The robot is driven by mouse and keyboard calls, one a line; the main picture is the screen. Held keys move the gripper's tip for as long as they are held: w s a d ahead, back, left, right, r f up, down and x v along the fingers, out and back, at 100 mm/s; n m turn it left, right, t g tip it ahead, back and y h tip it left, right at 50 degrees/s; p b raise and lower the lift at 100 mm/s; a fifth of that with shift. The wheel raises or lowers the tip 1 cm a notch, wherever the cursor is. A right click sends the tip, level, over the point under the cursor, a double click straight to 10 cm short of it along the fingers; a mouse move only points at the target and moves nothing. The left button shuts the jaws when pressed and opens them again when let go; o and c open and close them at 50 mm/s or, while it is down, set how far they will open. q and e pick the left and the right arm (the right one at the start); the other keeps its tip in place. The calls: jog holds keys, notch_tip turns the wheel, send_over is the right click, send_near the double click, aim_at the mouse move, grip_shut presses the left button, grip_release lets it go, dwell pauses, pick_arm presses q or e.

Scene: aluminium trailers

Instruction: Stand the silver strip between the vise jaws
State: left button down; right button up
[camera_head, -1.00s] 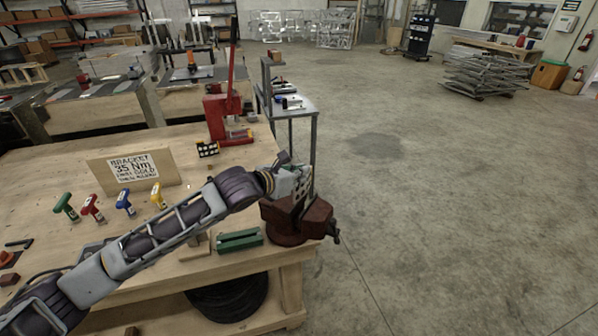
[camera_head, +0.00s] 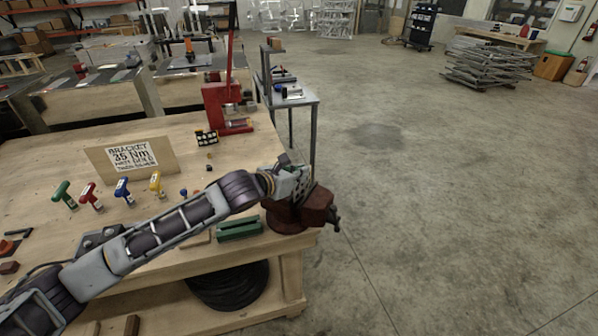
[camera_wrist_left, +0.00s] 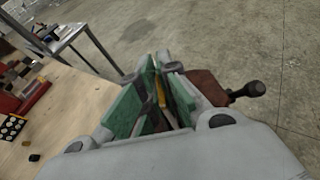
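The dark red vise (camera_head: 318,206) is at the bench's right front corner; its body and handle also show in the wrist view (camera_wrist_left: 208,86). My left gripper (camera_head: 300,184) is right over the vise jaws and hides most of them in the head view. In the wrist view my left gripper (camera_wrist_left: 153,72) points down toward the vise, with green plates (camera_wrist_left: 124,112) and a narrow yellow piece (camera_wrist_left: 160,94) around and between its fingers. I cannot clearly make out the silver strip, nor whether the fingers hold it. My right gripper is out of view.
A green block (camera_head: 239,229) lies left of the vise. Coloured T-handled tools (camera_head: 122,190) and a cardboard sign (camera_head: 131,158) stand on the bench. A red press (camera_head: 226,108) is at the back, and a grey metal stand (camera_head: 296,98) is behind the vise. Open floor lies right.

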aim_at(299, 187)
pick_arm(q)
jog(key=shift+f+b, duration=0.6)
jog(key=shift+f, duration=1.7)
jog(key=c, duration=1.6)
grip_release()
jog(key=shift+f, duration=0.1)
jog(key=shift+o, duration=0.2)
jog(key=v, duration=1.2)
